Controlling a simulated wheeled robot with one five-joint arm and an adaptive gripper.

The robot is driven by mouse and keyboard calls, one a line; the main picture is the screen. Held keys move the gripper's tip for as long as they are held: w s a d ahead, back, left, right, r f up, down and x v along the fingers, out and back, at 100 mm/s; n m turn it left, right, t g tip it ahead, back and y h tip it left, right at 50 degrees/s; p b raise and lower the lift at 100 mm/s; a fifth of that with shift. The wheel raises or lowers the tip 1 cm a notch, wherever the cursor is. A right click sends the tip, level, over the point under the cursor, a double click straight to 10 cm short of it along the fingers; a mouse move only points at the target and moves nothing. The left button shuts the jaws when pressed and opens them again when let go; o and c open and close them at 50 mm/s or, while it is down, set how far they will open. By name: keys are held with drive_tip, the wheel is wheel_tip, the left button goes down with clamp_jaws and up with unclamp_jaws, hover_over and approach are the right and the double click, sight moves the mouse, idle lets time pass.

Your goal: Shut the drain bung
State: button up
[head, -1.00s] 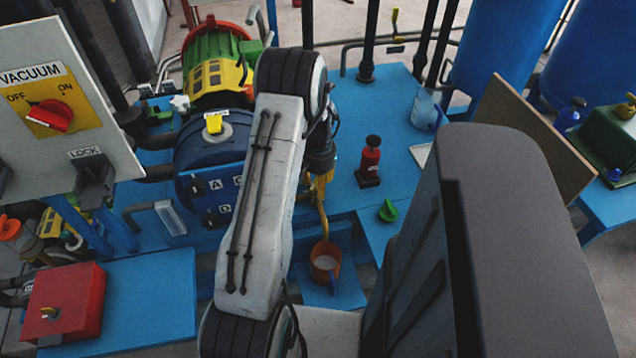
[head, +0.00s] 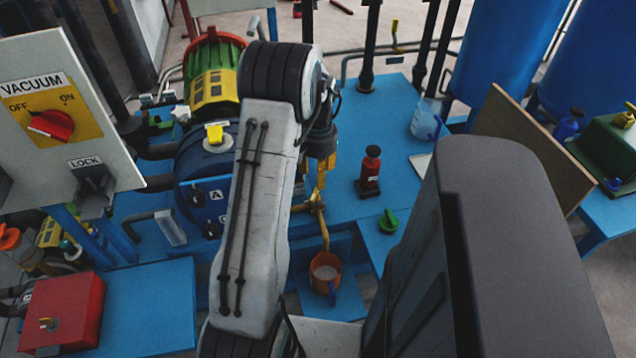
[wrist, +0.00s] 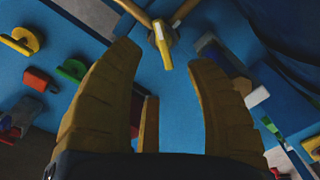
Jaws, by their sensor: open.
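A brass drain pipe (head: 321,228) with a side arm comes off the blue vessel (head: 204,185) and ends over an orange jug. In the wrist view its fitting carries a short yellow handle (wrist: 165,50), between and beyond my fingertips. No part is marked as the bung; this handled fitting looks the likeliest. My gripper (head: 323,172) hangs above the pipe in the head view. In the wrist view my gripper (wrist: 163,58) is open, with nothing between its fingers. I see no contact with the handle.
The orange jug (head: 318,285) holds pale liquid under the spout. A green knob (head: 388,222) and a red bottle (head: 371,165) stand to the right on the blue bench (head: 390,110). The vacuum panel (head: 35,150) and a red box (head: 85,310) are at the left.

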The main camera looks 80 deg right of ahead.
sight(318, 191)
drive_tip(key=shift+r, duration=1.65)
wheel_tip(318, 191, down, 4)
drive_tip(key=shift+p, duration=1.15)
drive_tip(key=shift+f, duration=3.7)
drive_tip(key=shift+c, duration=0.3)
clamp_jaws()
